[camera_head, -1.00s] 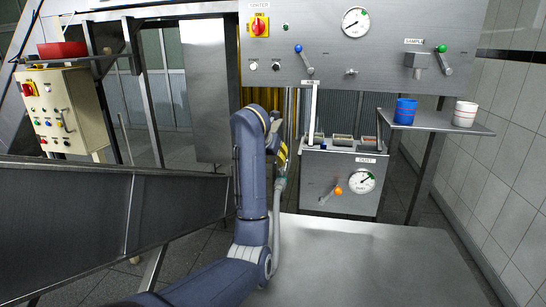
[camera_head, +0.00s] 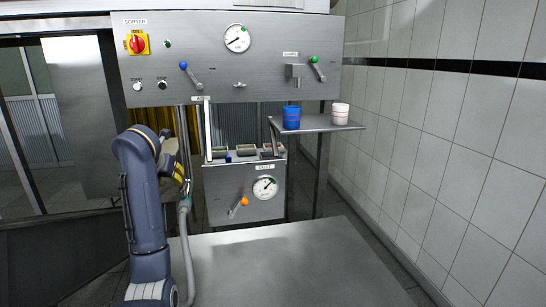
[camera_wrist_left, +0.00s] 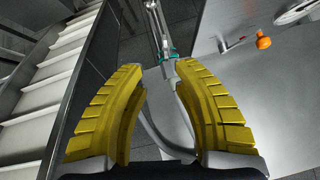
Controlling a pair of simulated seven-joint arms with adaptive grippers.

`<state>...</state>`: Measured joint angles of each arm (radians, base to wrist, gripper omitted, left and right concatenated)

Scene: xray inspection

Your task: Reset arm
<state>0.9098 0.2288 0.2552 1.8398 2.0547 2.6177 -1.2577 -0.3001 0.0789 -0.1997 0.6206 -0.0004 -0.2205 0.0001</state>
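My left arm (camera_head: 145,205) stands upright at the left of the head view. Its left gripper (camera_head: 181,180) is partly hidden behind the wrist, with yellow finger pads showing. In the left wrist view, the two yellow fingers of the left gripper (camera_wrist_left: 158,67) are spread apart with nothing held between them. A grey hose with a teal fitting (camera_wrist_left: 168,56) shows beyond and between the fingertips; I cannot tell how near it is. My right arm and gripper are in neither view.
The sorter panel (camera_head: 215,65) with levers and a gauge is at the back. A shelf (camera_head: 335,124) bears a blue cup (camera_head: 291,117) and a white cup (camera_head: 340,114). Below the panel is a box with an orange-knobbed lever (camera_head: 244,202). The metal table (camera_head: 290,265) in front looks clear.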

